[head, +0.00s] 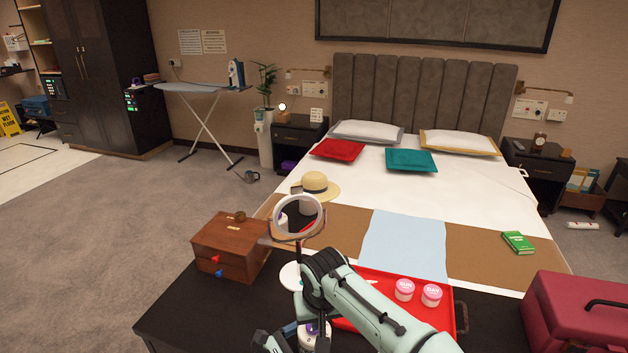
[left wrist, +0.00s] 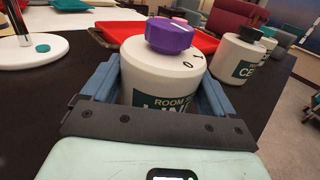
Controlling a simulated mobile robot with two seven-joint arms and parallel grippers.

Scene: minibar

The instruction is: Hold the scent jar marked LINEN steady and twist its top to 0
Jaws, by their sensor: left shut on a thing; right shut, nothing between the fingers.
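The LINEN scent jar (left wrist: 165,82) is white with a green label, partly hidden, and a purple top (left wrist: 169,36). The digits 0 and 1 are printed on its shoulder. It stands upright between the blue fingers of my left gripper (left wrist: 160,95), which is shut on its body. In the head view the jar (head: 306,341) is at the bottom, mostly covered, with my left gripper (head: 290,335) reaching in from the left. My right arm comes in from the right, and its hand (head: 311,308) is above the jar. Its fingertips are largely hidden; nothing touches the top in the left wrist view.
Another jar marked CE (left wrist: 238,58), black-topped, stands just right of the LINEN jar. A round mirror (head: 298,216), wooden box (head: 229,248), red tray (head: 452,337) with two pink-lidded jars, and maroon case (head: 577,315) crowd the dark bench (head: 180,318).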

